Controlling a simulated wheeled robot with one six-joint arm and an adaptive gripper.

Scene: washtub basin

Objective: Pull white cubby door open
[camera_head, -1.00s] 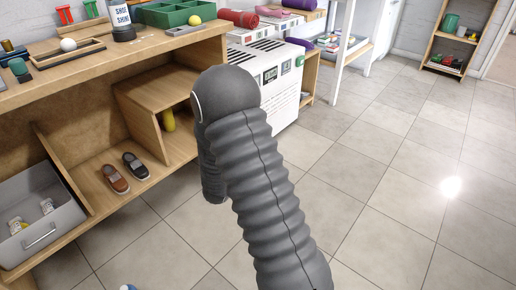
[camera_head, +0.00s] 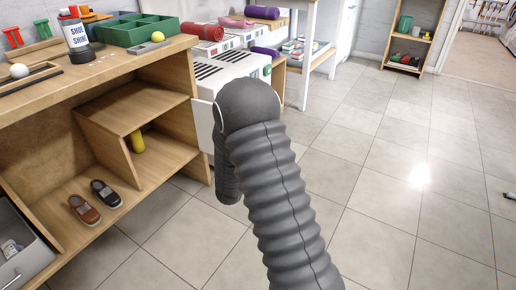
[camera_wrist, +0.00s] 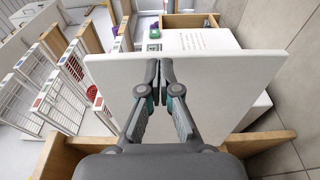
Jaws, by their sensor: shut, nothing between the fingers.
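In the wrist view, a flat white panel (camera_wrist: 220,85), which looks like the white cubby door, stands across the view in front of my gripper (camera_wrist: 159,68). My fingers are shut with nothing between them, and their tips overlap the panel near its upper edge. I cannot tell whether they touch it. Wooden cubby parts (camera_wrist: 60,158) show at the lower left and lower right. In the head view my arm covers my gripper and most of the area around the door.
A wooden bench (camera_head: 155,92) with shoes (camera_head: 85,210) on its lower shelf stands at the left. A white slatted unit (camera_head: 240,65) stands behind my arm. A green tray (camera_head: 135,30) and shoe shine bottle (camera_head: 76,40) sit on the bench top.

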